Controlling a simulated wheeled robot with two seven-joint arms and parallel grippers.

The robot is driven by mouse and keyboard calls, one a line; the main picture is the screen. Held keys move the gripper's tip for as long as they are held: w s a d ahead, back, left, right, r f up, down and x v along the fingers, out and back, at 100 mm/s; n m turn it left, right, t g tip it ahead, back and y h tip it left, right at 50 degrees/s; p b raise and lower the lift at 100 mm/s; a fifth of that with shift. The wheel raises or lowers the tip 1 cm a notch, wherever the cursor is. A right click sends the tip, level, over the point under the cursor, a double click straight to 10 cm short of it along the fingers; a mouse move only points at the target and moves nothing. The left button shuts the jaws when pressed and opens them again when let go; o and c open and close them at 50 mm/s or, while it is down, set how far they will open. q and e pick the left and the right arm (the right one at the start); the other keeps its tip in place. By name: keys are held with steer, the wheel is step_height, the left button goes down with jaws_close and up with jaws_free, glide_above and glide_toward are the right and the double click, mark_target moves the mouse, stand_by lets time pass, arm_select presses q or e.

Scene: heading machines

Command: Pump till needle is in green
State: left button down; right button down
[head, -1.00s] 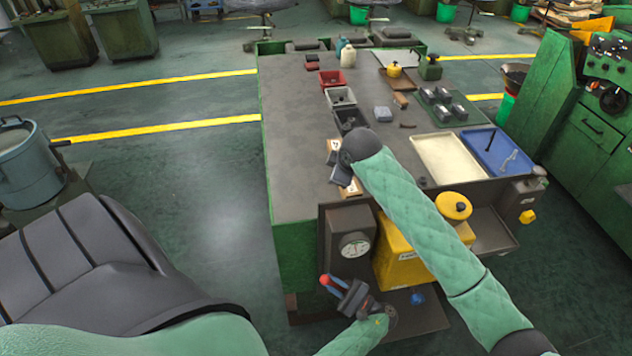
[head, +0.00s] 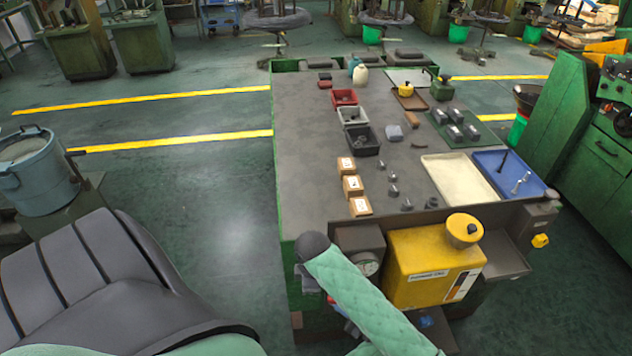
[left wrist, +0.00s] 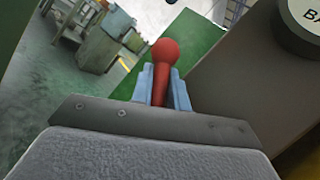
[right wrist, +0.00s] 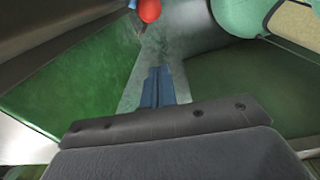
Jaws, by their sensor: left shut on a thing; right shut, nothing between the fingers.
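The red ball-topped pump handle (left wrist: 165,52) stands between the blue fingers of my left gripper (left wrist: 162,88), which is shut on it. In the head view my right arm hides most of that grip. The round gauge (head: 369,264) is on the dark front panel left of the yellow tank (head: 425,270). My right arm covers part of its face, and the needle is too small to read. The gauge rim (left wrist: 303,25) also shows in the left wrist view. My right gripper (right wrist: 157,75) is shut and empty, with the red ball (right wrist: 149,10) ahead of it.
The workbench (head: 310,140) holds small boxes (head: 352,186), bins (head: 362,139), a cream tray (head: 458,178) and a blue tray (head: 508,172). A green machine (head: 580,140) stands at right. Open floor (head: 210,200) lies left of the bench.

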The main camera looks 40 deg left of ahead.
arm_select(q)
steer(key=shift+a, duration=0.1)
arm_select(e)
step_height(320, 180, down, 7)
steer(key=w+d, duration=0.2)
steer(key=shift+w+d, duration=0.2)
steer(key=shift+w, duration=0.1)
stand_by(0.4)
